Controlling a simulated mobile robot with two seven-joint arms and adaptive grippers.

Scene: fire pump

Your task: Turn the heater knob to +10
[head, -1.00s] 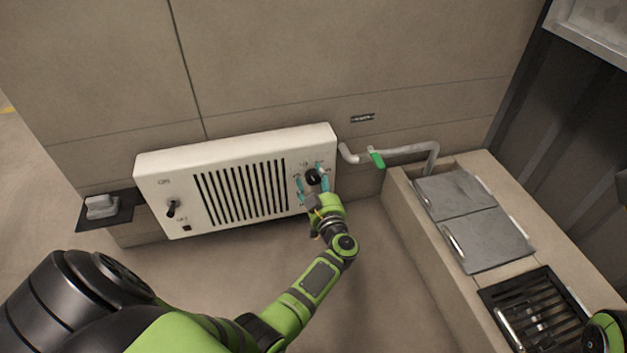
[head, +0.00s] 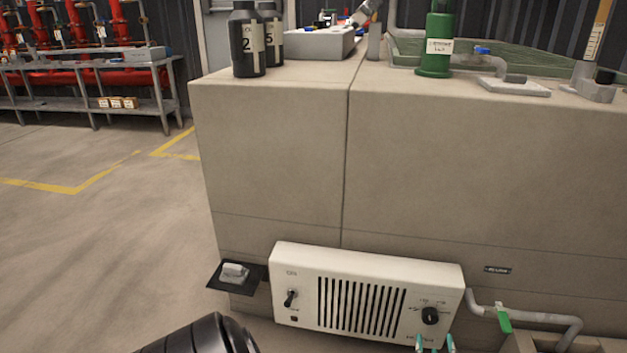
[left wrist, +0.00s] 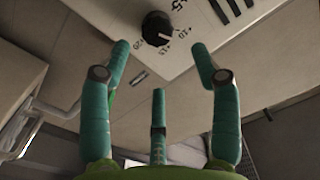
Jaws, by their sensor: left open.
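The white heater (head: 290,258) is mounted low on the beige wall in the head view. Its round black knob (head: 430,316) is at the right end of the panel, with small printed marks around it. In the left wrist view the knob (left wrist: 157,28) has a white pointer line aimed down and right toward the scale numbers; the exact value is hard to read. My left gripper (head: 434,343) shows only teal fingertips at the bottom edge, below the knob. In the left wrist view its fingers (left wrist: 160,65) are spread, empty and apart from the knob. My right gripper is out of view.
A toggle switch (head: 290,298) is on the heater's left end, beside a dark vent grille (head: 360,305). A grey pipe with a green-handled valve (head: 504,320) runs to the right. Black bottles (head: 247,40) and a green cylinder (head: 436,40) stand on the ledge above.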

